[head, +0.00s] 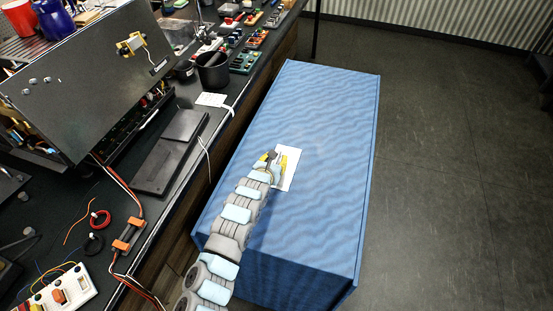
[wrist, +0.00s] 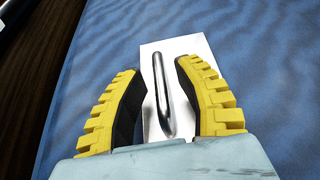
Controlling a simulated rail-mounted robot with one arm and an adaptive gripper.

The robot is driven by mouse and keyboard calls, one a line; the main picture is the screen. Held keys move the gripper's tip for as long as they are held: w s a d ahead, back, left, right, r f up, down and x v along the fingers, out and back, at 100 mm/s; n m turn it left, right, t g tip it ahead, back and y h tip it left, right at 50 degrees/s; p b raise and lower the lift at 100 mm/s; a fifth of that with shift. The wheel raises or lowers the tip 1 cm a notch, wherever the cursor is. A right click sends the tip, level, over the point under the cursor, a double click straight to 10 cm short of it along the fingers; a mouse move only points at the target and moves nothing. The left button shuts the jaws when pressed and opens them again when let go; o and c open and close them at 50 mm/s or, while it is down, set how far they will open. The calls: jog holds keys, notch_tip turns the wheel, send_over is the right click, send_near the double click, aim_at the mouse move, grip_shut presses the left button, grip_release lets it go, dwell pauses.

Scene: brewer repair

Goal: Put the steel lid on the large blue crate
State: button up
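The large blue crate (head: 310,120) fills the middle of the head view, with a broad flat top; its top also fills most of the wrist view (wrist: 260,60). The steel lid (head: 290,168) is a small pale rectangular plate over the crate's top, partly hidden by my gripper. In the wrist view the lid (wrist: 197,47) has a shiny bar handle (wrist: 160,85) running along it. My gripper (wrist: 158,68) has its two yellow, black-padded fingers apart on either side of the handle, with a visible gap to the left finger. In the head view my gripper (head: 272,158) is over the lid.
A dark workbench (head: 215,125) runs along the crate's left side. It carries an opened machine (head: 85,85), a black cup (head: 212,72), a flat black scale-like plate (head: 170,155), cables and several small boards. The grey floor (head: 450,150) to the right is clear.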

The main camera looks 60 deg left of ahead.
jog(key=shift+s+d+r, duration=0.25)
jog(key=shift+s+r, duration=0.05)
jog(key=shift+p+v, duration=1.5)
jog(key=shift+v, duration=4.05)
jog(key=shift+d+f, duration=0.1)
